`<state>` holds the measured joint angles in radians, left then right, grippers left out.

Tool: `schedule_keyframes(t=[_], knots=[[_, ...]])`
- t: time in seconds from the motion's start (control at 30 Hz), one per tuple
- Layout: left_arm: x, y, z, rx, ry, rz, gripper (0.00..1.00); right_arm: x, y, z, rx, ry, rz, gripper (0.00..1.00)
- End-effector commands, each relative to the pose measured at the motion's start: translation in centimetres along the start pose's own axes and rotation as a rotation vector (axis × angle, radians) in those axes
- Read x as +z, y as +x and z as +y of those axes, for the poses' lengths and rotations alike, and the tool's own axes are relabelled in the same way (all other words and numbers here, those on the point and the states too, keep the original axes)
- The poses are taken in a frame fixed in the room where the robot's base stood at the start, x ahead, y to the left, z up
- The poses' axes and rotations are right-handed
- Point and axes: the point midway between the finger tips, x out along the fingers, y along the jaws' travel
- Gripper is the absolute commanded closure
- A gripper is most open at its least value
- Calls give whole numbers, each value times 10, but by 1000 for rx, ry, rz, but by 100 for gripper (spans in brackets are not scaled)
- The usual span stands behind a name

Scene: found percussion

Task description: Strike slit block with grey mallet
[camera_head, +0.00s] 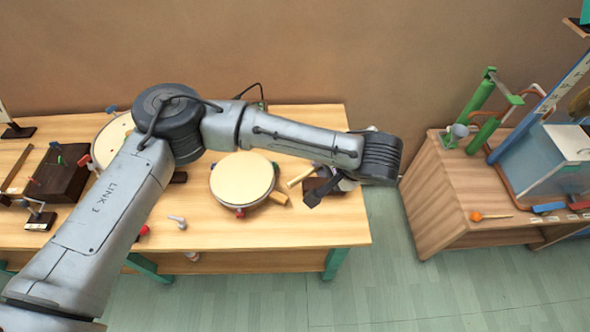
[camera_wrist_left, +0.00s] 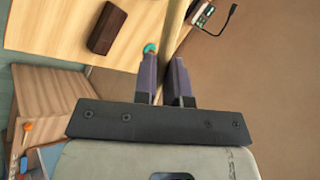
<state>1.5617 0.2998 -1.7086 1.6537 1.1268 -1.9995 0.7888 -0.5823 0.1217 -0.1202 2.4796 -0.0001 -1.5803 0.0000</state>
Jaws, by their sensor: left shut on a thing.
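My left gripper (camera_head: 314,192) hangs low over the right end of the wooden table, partly hidden behind my own arm. In the left wrist view its two fingers (camera_wrist_left: 166,64) are shut on a pale wooden stick (camera_wrist_left: 176,22), which runs up out of that picture. A short pale stick (camera_head: 299,178) shows beside the gripper in the head view. No grey head can be made out on it. A dark brown block (camera_wrist_left: 107,28), perhaps the slit block, lies on the table to the left of the fingers, apart from them. My right gripper is not in view.
A round cream drum (camera_head: 242,178) stands left of the gripper. A small grey object (camera_head: 178,221) lies near the table's front edge. A larger dark box (camera_head: 62,172) stands at the left. A separate wooden cabinet (camera_head: 480,190) with an orange-headed beater (camera_head: 477,216) is at the right.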

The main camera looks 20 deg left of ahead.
Motion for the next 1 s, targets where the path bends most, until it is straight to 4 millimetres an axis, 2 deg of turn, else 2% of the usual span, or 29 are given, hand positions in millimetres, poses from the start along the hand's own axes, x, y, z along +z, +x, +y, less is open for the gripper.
schedule_keyframes(t=[0.03, 0.2, 0.37, 0.47, 0.73, 0.87, 1.0], knots=[[-19, -17, 7, -32, 74, 51, 100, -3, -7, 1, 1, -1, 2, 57], [-66, -49, 18, -146, 286, 188, 100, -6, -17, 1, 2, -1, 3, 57], [-84, -59, 17, -209, 374, 243, 100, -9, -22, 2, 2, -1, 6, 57], [-93, -63, 8, -263, 419, 270, 100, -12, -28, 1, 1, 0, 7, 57], [-97, -46, -9, -356, 456, 273, 100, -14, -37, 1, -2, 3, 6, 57], [-87, -20, -22, -418, 448, 237, 100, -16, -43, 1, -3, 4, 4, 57], [-65, 17, -30, -473, 419, 171, 100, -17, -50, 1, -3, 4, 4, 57]])
